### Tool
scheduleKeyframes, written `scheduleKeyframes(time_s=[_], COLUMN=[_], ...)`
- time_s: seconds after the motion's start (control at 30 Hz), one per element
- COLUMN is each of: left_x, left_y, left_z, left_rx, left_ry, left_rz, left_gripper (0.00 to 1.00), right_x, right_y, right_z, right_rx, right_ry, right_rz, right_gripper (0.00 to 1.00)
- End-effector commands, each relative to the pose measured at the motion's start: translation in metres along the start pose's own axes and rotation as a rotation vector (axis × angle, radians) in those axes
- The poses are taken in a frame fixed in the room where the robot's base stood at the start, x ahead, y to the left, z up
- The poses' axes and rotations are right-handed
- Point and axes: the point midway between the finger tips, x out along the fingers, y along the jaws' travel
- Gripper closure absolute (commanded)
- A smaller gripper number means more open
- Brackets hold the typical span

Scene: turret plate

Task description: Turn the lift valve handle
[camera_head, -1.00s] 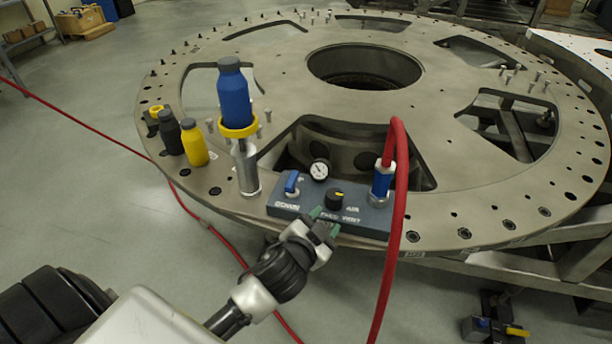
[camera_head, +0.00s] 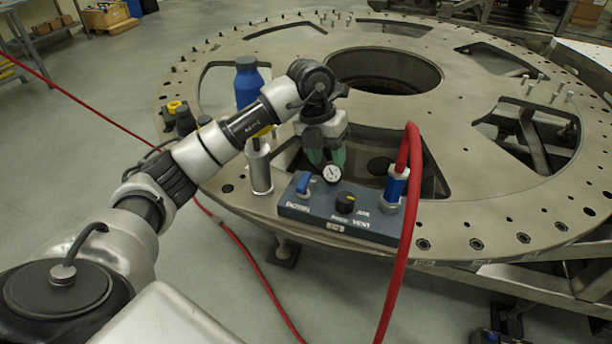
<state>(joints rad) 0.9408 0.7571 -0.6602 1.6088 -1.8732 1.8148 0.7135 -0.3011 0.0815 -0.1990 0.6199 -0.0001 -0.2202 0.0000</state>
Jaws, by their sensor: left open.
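A dark control box (camera_head: 370,231) sits at the near edge of the turret plate (camera_head: 470,190). On it are a small blue lever handle (camera_head: 303,182) at the left, beside a partly legible "DOWN" label, and a black knob (camera_head: 344,203) with a yellow mark in the middle, near "AIR" and "VENT" labels. A round white gauge (camera_head: 332,174) stands at its back. My left gripper (camera_head: 325,158) points down above the back of the box, its green fingertips just behind the gauge. It is open, holds nothing visible, and is apart from handle and knob. My right gripper is out of view.
A red hose (camera_head: 402,250) rises from a blue fitting (camera_head: 396,186) on the box's right and drops in front. A silver cylinder (camera_head: 259,168) and a blue bottle (camera_head: 247,84) stand left of the box, the bottle partly behind my arm. The plate has large cutouts.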

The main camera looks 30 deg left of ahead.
Motion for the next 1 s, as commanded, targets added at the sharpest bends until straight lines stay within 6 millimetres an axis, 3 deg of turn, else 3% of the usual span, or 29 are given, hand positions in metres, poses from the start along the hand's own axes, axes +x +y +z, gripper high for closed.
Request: scheduleKeyframes(time_s=[0.1,0.27,0.7,1.0], left_x=[-0.026,-0.031,0.041,0.068], left_y=[0.034,0.049,0.065,0.071], left_z=[0.003,0.002,-0.002,-0.002], left_rx=[-0.084,-0.124,-0.122,-0.120], left_ry=[0.010,0.021,0.026,0.022], left_rz=[0.170,0.239,0.237,0.235], left_gripper=[0.55,0.55,0.55,0.55], right_x=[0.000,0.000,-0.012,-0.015], right_y=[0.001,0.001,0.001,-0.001], right_z=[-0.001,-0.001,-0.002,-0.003], right_rx=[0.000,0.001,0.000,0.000], right_ry=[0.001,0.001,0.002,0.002], right_rz=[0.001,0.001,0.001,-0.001], right_gripper=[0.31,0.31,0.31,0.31])
